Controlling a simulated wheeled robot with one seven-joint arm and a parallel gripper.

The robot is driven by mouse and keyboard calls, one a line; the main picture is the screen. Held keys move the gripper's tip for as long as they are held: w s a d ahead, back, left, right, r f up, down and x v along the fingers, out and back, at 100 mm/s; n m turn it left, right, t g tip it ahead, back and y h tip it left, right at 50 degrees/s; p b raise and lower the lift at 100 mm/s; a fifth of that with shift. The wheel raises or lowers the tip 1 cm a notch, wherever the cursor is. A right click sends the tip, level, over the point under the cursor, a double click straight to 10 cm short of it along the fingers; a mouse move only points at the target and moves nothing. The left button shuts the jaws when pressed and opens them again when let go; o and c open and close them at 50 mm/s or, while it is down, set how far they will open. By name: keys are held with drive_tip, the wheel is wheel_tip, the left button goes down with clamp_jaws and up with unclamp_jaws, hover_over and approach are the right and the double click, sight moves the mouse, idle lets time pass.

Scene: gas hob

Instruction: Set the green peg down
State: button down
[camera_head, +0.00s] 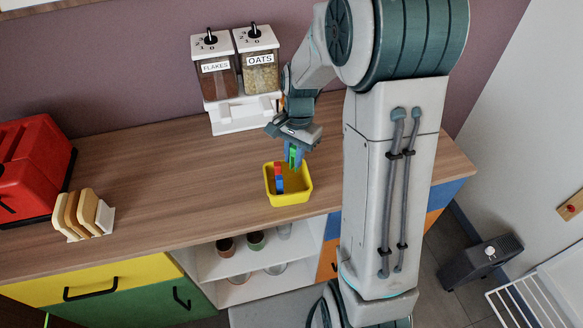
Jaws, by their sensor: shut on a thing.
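The green peg (293,158) is upright between the fingers of my gripper (292,154), which is shut on it. My gripper points down over the back right part of a small yellow box (289,199). The peg's lower end is at or just above the box's back rim; I cannot tell whether it touches anything. A red block (278,170) and a blue block (279,185) stand inside the box toward its left side. My arm comes down from above and hides part of the counter on the right.
The wooden counter (160,165) is clear left of the yellow box. A dispenser stand labelled flakes and oats (240,115) stands behind my gripper. A toast rack (85,215) and a red toaster (35,165) are at the left. The counter's front edge is close to the box.

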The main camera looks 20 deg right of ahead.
drive_tip(key=shift+f, duration=2.45)
drive_tip(key=shift+f, duration=0.1)
drive_tip(key=shift+f, duration=0.15)
drive_tip(key=c, duration=1.6)
unclamp_jaws()
drive_tip(key=shift+r, duration=0.2)
